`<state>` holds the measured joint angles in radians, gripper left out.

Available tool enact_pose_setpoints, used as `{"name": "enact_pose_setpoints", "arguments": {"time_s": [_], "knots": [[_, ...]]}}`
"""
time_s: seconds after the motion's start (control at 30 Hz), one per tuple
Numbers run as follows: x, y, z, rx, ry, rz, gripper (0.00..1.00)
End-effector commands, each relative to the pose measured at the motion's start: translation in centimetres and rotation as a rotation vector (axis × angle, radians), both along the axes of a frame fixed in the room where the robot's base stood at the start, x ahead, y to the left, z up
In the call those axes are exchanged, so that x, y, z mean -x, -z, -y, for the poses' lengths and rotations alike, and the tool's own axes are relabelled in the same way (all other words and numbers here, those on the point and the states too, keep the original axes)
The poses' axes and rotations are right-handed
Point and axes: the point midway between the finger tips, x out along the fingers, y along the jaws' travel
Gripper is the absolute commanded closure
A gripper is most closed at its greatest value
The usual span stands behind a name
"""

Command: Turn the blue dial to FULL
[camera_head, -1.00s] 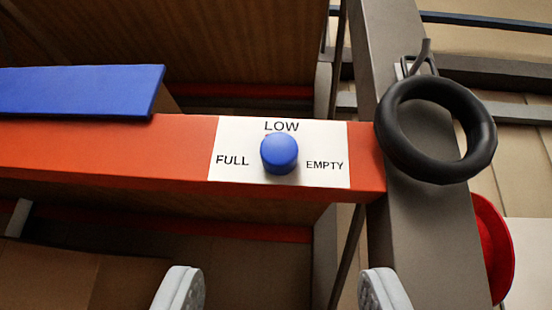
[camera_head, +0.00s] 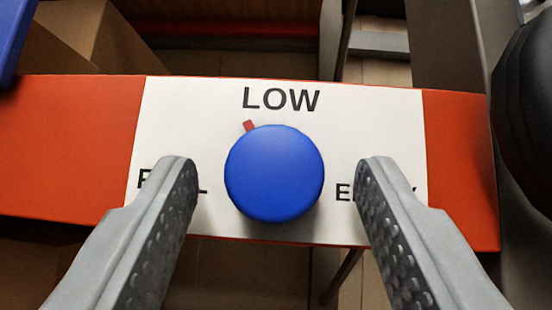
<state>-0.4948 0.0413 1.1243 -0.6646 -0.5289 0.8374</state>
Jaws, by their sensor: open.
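The blue dial (camera_head: 274,174) is a round knob on a white label plate (camera_head: 390,110), fixed to an orange beam. FULL is on the left of the plate and EMPTY on the right, both partly hidden by my fingers. My gripper (camera_head: 276,172) is open, with one grey finger on each side of the dial. A gap shows between each finger and the dial, and nothing is held.
The orange beam (camera_head: 65,150) runs across the view. A black ring (camera_head: 530,110) hangs at the right edge by a grey post (camera_head: 440,50). A blue panel (camera_head: 12,35) is at the upper left, near brown boxes (camera_head: 90,40).

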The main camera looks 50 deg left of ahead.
Motion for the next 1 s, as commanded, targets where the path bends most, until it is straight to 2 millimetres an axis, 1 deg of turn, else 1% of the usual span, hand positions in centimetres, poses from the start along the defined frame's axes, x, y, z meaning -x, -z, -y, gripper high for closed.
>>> {"name": "enact_pose_setpoints", "arguments": {"time_s": [0.3,0.37,0.4,0.47,0.53,0.57,0.83,1.0], "knots": [[-0.06,-0.17,-0.12,0.000,-0.001,-0.001,0.48],[-0.06,-0.17,-0.12,0.000,-0.001,-0.001,0.58],[-0.06,-0.17,-0.12,0.000,-0.001,-0.001,0.66],[-0.05,-0.16,-0.11,0.000,-0.001,-0.001,0.77],[-0.05,-0.16,-0.11,0.000,-0.001,-0.001,0.91],[-0.05,-0.16,-0.11,0.000,-0.001,-0.001,0.93],[-0.13,-0.17,-0.05,0.021,-0.001,0.026,0.93],[-0.38,-0.14,0.08,0.077,0.002,0.090,0.93]]}}
